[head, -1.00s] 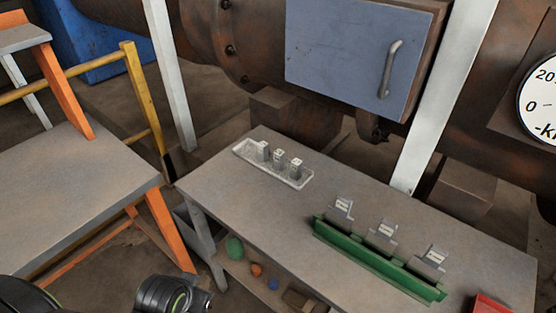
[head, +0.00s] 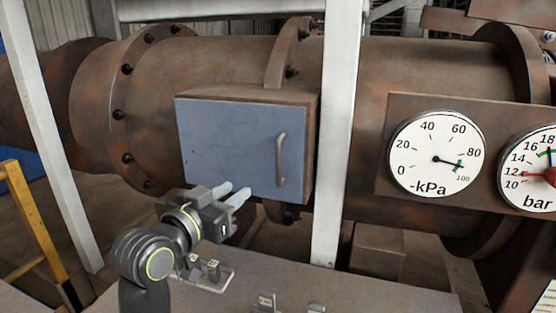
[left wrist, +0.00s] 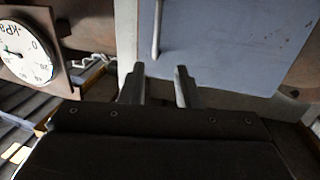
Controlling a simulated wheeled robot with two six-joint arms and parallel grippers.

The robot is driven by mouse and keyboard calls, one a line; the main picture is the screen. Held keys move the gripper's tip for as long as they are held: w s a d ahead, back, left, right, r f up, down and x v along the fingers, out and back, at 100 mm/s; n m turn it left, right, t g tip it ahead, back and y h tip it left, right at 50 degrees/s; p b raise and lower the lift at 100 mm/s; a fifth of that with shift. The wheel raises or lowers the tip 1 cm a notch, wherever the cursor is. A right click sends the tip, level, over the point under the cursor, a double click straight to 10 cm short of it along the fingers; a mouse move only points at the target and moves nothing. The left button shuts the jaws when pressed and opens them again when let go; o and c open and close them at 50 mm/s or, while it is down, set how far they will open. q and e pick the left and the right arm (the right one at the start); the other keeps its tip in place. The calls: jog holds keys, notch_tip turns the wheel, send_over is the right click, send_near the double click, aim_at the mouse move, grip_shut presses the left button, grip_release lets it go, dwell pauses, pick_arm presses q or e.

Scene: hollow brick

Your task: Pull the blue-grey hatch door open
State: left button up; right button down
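The blue-grey hatch door (head: 228,145) sits flush on a rusty box on the large pipe and looks shut. Its vertical grey bar handle (head: 281,160) is near the door's right edge. The door (left wrist: 225,40) and handle (left wrist: 157,30) also show in the left wrist view. My left gripper (head: 240,190) is in front of the door's lower edge, left of and below the handle in the head view. Its fingers are apart and empty. In the left wrist view the handle lies beyond the open fingertips (left wrist: 158,72), not touching them. My right gripper is not in view.
A grey table (head: 370,287) with a clear tray (head: 212,281) of small blocks stands below. A white post (head: 338,130) rises right of the door. A kPa gauge (head: 436,150) and a bar gauge (head: 530,175) are farther right. A yellow rail (head: 35,230) is at left.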

aim_at(277, 157)
pick_arm(q)
jog(key=p+x, duration=0.1)
jog(key=x, duration=0.5)
jog(key=r+p+x, duration=0.1)
jog(key=p+x, duration=0.1)
jog(key=x, duration=0.3)
jog(key=p+x, duration=0.1)
jog(key=x, duration=0.5)
jog(key=shift+w+d+r+p, duration=0.1)
jog(key=shift+d+r+p, duration=0.1)
jog(key=shift+d+p, duration=0.25)
jog(key=shift+c, duration=0.2)
grip_shut()
